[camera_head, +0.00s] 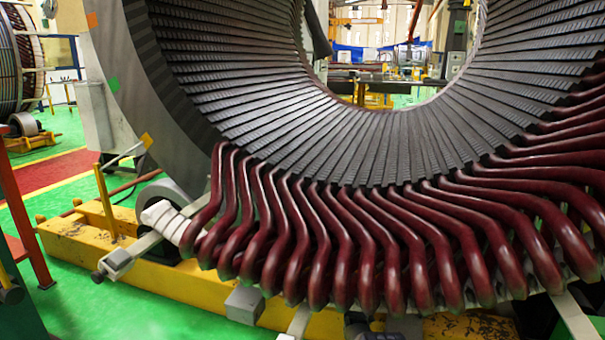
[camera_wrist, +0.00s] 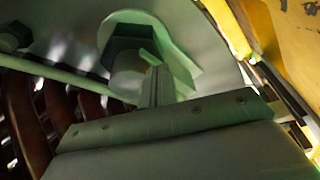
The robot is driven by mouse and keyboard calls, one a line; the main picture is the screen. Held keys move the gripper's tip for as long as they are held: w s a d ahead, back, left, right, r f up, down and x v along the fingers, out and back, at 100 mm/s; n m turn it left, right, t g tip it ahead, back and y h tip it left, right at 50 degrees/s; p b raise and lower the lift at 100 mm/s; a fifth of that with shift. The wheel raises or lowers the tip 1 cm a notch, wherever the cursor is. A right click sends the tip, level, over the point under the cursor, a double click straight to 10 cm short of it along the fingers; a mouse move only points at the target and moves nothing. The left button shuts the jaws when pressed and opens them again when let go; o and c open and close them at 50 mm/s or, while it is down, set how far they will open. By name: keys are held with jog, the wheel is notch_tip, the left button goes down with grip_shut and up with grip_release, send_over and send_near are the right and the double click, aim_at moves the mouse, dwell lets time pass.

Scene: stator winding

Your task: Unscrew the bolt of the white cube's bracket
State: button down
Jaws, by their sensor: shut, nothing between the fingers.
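In the wrist view, my gripper (camera_wrist: 160,72) reaches up from its wide screwed plate. Its narrow fingers are shut with nothing between them. A dark hexagonal bolt or nut (camera_wrist: 127,44) with a round end sits on a pale washer-like plate, just left of the fingertips and partly overlapped by them. I cannot tell whether they touch. Another pale block (camera_head: 245,304) hangs below the coils. My gripper is not visible in the head view.
Dark red coil ends (camera_head: 300,235) crowd the lower rim of the large stator (camera_head: 250,100). A yellow support beam (camera_head: 180,280) runs below. In the wrist view, a pale rod (camera_wrist: 60,75) crosses at left and yellow metal (camera_wrist: 298,50) is at right. Green floor is clear at lower left.

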jog(key=shift+a+r, duration=0.15)
jog(key=shift+r, duration=0.1)
